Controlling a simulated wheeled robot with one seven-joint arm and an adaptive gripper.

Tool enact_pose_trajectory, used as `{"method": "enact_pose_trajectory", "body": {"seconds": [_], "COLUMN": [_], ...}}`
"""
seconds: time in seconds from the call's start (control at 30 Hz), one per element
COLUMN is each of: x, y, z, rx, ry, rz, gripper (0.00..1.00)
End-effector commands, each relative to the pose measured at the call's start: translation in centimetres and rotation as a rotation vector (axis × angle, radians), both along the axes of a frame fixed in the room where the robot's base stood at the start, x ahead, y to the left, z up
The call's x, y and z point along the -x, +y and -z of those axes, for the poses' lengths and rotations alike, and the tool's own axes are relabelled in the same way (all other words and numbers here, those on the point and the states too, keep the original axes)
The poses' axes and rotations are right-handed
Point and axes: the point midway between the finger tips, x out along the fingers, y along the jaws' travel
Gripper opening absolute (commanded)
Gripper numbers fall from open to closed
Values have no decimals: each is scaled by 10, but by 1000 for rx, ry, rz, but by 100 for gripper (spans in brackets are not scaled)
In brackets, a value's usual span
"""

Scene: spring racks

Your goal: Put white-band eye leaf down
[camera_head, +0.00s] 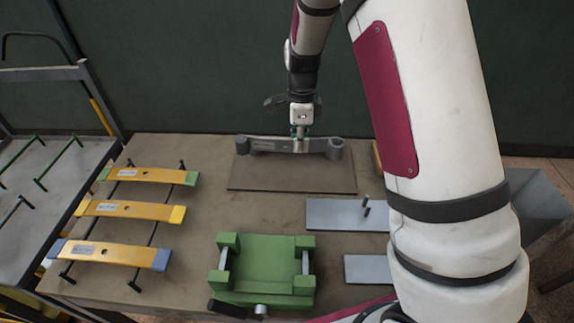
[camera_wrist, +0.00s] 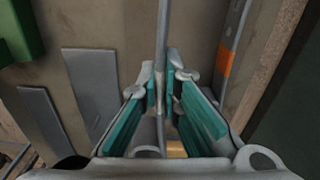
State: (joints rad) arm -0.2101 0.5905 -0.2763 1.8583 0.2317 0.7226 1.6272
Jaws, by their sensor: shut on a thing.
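A grey leaf (camera_head: 270,144) with a rolled eye at each end is in my gripper (camera_head: 300,138), above or at the back edge of a dark flat mat (camera_head: 290,180). A pale patch near its middle may be the white band. In the wrist view my gripper (camera_wrist: 165,105) is shut on the leaf (camera_wrist: 163,35), seen edge-on as a thin grey strip between the teal finger pads. I cannot tell whether the leaf touches the surface below.
Three yellow leaves with green (camera_head: 150,175), yellow (camera_head: 130,210) and blue ends (camera_head: 110,254) lie on black rails at left. A green vice (camera_head: 262,265) stands in front. Grey plates (camera_head: 340,214) lie at right. The wrist view shows a grey bar with an orange band (camera_wrist: 228,62).

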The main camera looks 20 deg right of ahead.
Motion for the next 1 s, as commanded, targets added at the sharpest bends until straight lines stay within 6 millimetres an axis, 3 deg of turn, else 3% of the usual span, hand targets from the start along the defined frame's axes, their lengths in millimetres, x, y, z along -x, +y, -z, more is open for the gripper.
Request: {"method": "enact_pose_trajectory", "body": {"seconds": [0.33, 0.57, 0.8, 1.0], "x": [-2, -2, -2, -1], "y": [0, 0, 0, 0], "z": [42, 57, 91, 99], "rx": [-1, -1, 0, 0], "ry": [0, -1, 0, -2], "rz": [0, 1, 0, 0], "gripper": [0, 0, 0, 0]}}
